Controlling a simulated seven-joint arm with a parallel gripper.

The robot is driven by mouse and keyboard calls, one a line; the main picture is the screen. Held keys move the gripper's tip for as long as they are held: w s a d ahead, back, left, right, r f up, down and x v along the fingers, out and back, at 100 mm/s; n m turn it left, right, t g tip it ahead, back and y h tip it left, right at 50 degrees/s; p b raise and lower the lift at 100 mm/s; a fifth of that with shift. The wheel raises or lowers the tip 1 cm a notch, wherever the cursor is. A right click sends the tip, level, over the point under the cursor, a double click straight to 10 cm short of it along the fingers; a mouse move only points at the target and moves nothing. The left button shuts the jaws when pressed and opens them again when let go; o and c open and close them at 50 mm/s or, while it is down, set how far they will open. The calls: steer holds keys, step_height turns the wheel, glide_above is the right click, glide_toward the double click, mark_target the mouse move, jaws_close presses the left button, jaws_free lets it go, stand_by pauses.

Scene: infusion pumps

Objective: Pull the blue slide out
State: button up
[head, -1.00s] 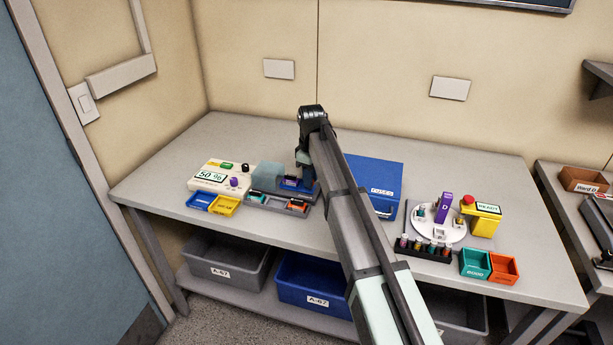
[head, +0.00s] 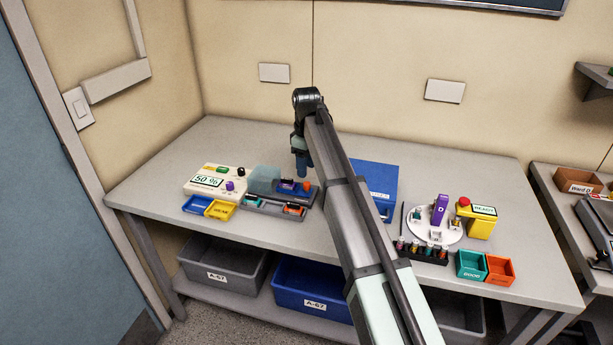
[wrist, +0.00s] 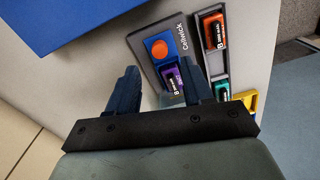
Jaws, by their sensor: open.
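The blue slide (head: 297,190) sits in the dark grey unit at the middle of the table. In the wrist view it shows as a blue piece (wrist: 153,41) with a round orange knob (wrist: 159,49) and a purple-labelled cartridge (wrist: 174,79) beside the knob. My gripper (head: 303,174) points down above and just behind the slide in the head view. In the wrist view my gripper (wrist: 160,75) has its fingers apart, with nothing held. The finger on the right covers part of the unit near the purple cartridge.
A lower grey tray (head: 262,206) with green- and orange-labelled cartridges lies in front of the unit. A teal-grey block (head: 264,179) stands to the left. A blue box (head: 378,180) is close on the right, behind my arm. A white panel (head: 208,181) is further left.

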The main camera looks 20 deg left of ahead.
step_height(320, 180, up, 8)
stand_by(0.4)
